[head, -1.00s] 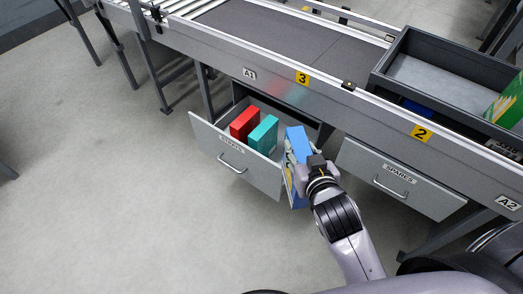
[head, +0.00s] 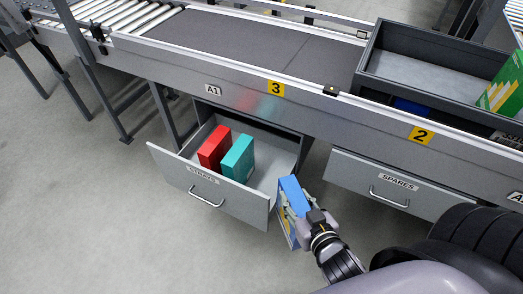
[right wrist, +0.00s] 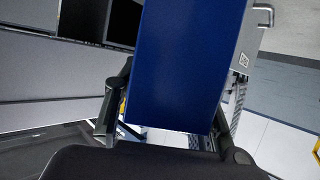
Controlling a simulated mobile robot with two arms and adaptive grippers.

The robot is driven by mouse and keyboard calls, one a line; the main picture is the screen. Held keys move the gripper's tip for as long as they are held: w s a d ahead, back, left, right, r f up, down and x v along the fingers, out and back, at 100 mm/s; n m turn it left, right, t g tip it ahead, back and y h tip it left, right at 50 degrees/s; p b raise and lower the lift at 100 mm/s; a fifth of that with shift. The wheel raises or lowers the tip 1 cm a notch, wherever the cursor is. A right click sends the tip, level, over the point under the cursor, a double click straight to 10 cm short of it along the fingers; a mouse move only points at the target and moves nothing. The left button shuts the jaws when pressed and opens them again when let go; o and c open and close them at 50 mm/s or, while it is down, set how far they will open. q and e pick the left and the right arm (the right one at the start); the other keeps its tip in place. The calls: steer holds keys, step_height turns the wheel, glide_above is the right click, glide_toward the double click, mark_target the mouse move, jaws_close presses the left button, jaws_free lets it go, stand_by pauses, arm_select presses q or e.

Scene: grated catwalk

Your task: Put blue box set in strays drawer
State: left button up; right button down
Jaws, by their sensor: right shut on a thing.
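The strays drawer (head: 207,188) is open under the conveyor in the head view, with its labelled front pulled out. A red box (head: 213,147) and a teal box (head: 238,158) stand inside at its left and middle; the right part of its floor is bare. My right gripper (head: 304,213) is shut on the blue box (head: 291,195), which is tilted and just right of the drawer's right front corner, outside the drawer in the picture. In the right wrist view the blue box (right wrist: 187,65) shows its plain blue face between the fingers (right wrist: 175,112). My left gripper is not in view.
The closed spares drawer (head: 390,186) is to the right. Above runs the conveyor (head: 240,42) with a grey tray (head: 420,75) holding a green box (head: 499,92). The floor in front of the drawers is clear.

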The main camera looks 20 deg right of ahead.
mark_target(287, 177)
steer(key=w, duration=0.6)
steer(key=w+d+b, duration=0.1)
steer(key=w, duration=0.2)
steer(key=shift+r, duration=0.1)
steer(key=w+d+b, duration=0.2)
steer(key=w+b, duration=0.3)
steer(key=w, duration=1)
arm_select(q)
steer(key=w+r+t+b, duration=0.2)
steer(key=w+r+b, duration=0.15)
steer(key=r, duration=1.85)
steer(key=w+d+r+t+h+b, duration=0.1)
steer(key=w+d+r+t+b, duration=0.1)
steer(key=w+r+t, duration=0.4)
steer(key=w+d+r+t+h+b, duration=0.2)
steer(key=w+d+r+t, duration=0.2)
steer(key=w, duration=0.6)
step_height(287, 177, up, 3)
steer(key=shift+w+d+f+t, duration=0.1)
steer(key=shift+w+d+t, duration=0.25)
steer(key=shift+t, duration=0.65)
arm_select(e)
step_height(287, 177, down, 7)
steer(key=shift+s, duration=0.1)
